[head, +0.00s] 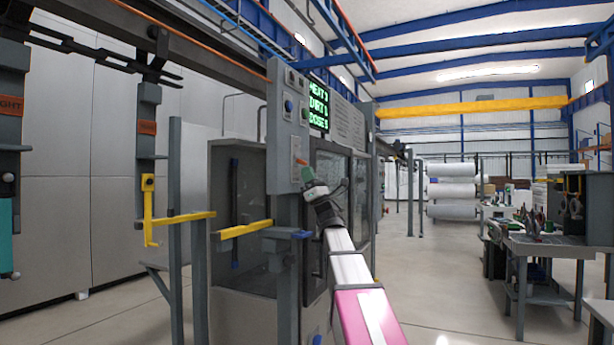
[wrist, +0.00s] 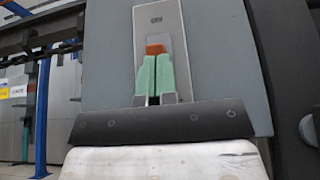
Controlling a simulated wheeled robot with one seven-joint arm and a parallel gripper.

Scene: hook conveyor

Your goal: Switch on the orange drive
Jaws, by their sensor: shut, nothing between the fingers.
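The orange drive switch (head: 301,162) is a small orange lever low on the grey control panel (head: 285,150). In the wrist view the orange lever (wrist: 156,49) sits on a light metal plate (wrist: 160,20) with a small label at the top. My gripper (head: 306,175) is at the panel, just below the lever. In the wrist view its green fingertips (wrist: 155,60) are shut side by side, with nothing between them. They overlap the lever's lower edge in the picture; I cannot tell whether they touch it. The lower part of the lever is hidden.
Yellow bars (head: 245,229) and a hanging hook (head: 149,210) are to the left. A workbench (head: 545,245) stands at the right, with clear floor before it.

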